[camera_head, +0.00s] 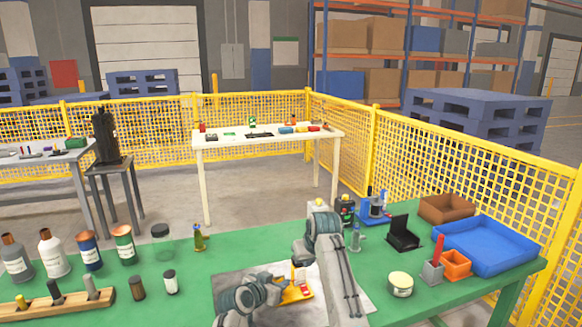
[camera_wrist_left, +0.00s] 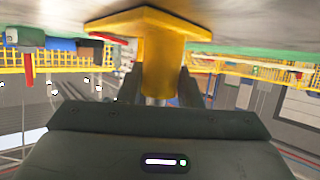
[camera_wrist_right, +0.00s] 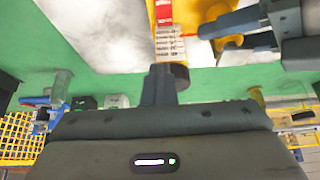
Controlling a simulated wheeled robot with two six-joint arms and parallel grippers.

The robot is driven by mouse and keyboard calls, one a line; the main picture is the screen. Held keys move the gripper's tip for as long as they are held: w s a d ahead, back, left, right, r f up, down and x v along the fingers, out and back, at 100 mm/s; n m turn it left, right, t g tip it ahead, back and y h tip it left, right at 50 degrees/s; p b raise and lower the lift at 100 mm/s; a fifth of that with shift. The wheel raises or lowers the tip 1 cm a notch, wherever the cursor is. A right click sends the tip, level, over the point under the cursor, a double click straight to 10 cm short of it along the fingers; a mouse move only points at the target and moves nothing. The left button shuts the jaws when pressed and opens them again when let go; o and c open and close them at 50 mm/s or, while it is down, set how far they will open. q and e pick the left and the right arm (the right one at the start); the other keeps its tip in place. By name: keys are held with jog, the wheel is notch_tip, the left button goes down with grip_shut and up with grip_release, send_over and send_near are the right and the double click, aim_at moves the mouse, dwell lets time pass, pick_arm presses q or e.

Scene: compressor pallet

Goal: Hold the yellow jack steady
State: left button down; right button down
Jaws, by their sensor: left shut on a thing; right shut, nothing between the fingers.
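The yellow jack (camera_head: 297,291) stands on the pale mat (camera_head: 345,299) at the front middle of the green bench. In the left wrist view its yellow post and wide flange (camera_wrist_left: 162,58) fill the upper middle. My left gripper (camera_head: 282,284) is shut on the post, one finger on each side. In the right wrist view part of the jack (camera_wrist_right: 205,12) shows at the top, with my left gripper (camera_wrist_right: 262,32) reaching in from the right. My right gripper (camera_wrist_right: 160,88) is shut and empty, close to a red-and-white labelled piece with a dark round end (camera_wrist_right: 174,70).
Bottles (camera_head: 52,253) and a wooden block with pegs (camera_head: 60,303) stand at the left. A round tin (camera_head: 400,284), a black stand (camera_head: 402,233), an orange box (camera_head: 456,263) and a blue tray (camera_head: 488,246) are at the right.

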jog(key=shift+s+a, duration=0.25)
jog(key=shift+a, duration=0.25)
jog(key=shift+s+a, duration=0.15)
jog(key=shift+a, duration=0.3)
jog(key=shift+a, duration=0.3)
dwell(0.3)
notch_tip(320, 180, up, 6)
jog(key=shift+s, duration=0.4)
dwell(0.4)
jog(key=shift+d, duration=0.1)
